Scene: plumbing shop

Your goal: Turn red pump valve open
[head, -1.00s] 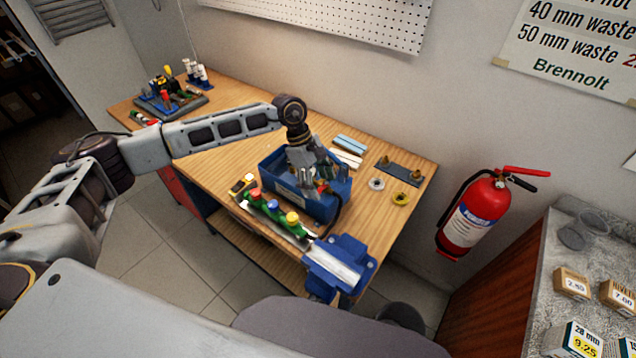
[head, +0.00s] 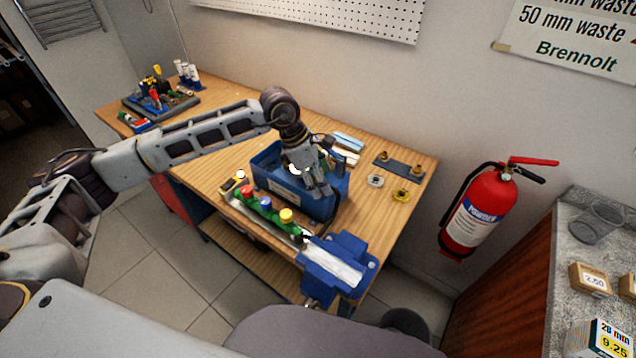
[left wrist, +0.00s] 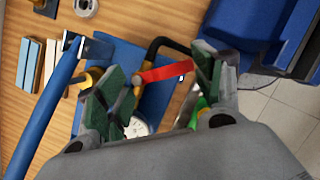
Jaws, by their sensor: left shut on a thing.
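The blue pump box (head: 283,190) stands on the wooden workbench. My left gripper (head: 318,186) reaches down over its right part in the head view. The left wrist view shows the red valve lever (left wrist: 166,72) lying across between the two green-padded fingers of my left gripper (left wrist: 163,80), which is shut on it. A round pivot or bolt shows at the lever's left end. A white dial gauge (left wrist: 138,127) is just below, partly hidden by a finger. A black hose (left wrist: 168,44) curves behind the lever. In the head view the lever is hidden by my gripper. My right gripper is not in view.
A green valve manifold with red, blue and yellow caps (head: 264,203) lies in front of the pump. A blue vise (head: 337,267) sits at the bench's front right corner. The pump's long blue handle (left wrist: 48,108) passes left of the fingers in the wrist view.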

